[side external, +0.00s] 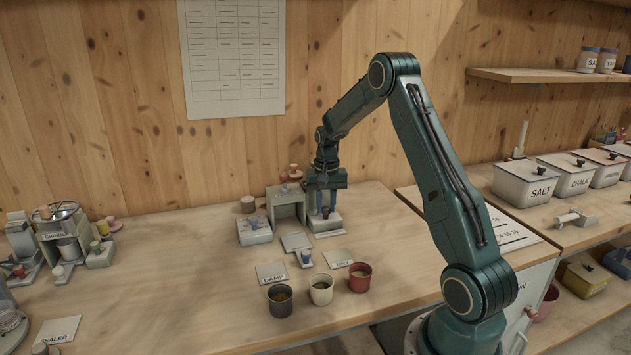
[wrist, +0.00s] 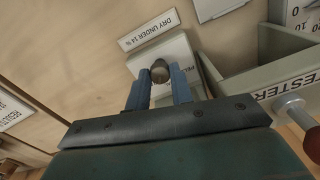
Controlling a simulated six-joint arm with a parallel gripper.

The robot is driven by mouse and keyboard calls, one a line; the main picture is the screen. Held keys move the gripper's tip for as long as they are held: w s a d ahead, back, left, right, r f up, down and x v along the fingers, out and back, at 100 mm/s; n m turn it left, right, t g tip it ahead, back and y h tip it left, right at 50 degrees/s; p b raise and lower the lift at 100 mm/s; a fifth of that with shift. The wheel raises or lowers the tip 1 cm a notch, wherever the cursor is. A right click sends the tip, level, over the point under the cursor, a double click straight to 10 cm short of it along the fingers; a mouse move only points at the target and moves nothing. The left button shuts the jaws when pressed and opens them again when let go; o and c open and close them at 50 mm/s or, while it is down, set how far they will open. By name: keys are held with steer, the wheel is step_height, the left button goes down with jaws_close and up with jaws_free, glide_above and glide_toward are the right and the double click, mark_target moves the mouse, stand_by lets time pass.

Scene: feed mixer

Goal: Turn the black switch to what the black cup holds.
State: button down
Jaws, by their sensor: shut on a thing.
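My gripper (side external: 326,207) points down at the white switch box (side external: 326,224) right of the tester. In the wrist view, my gripper (wrist: 160,88) has its blue fingers shut on the dark knob of the black switch (wrist: 159,71). The switch box (wrist: 178,50) carries a label that is partly hidden, reading "PELL...". Which way the knob points is hard to tell. The black cup (side external: 281,302) stands at the front of the table, left of the cream cup (side external: 321,290). It holds something brown-orange, too small to identify.
The grey tester (wrist: 270,92) stands close beside my gripper. A red cup (side external: 360,277) stands right of the cream cup. Cards reading "DAMP" (side external: 271,271) and apparently "DRY" (side external: 338,259) lie behind the cups. A "DRY UNDER 14 %" label (wrist: 149,30) lies beyond the switch box.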

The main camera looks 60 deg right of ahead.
mark_target(326, 208)
steer(key=shift+m, duration=1.3)
steer(key=c, duration=1.2)
jaws_free()
steer(key=shift+c, duration=0.2)
steer(key=shift+r, duration=0.15)
step_height(326, 208, up, 14)
steer(key=shift+f, duration=0.2)
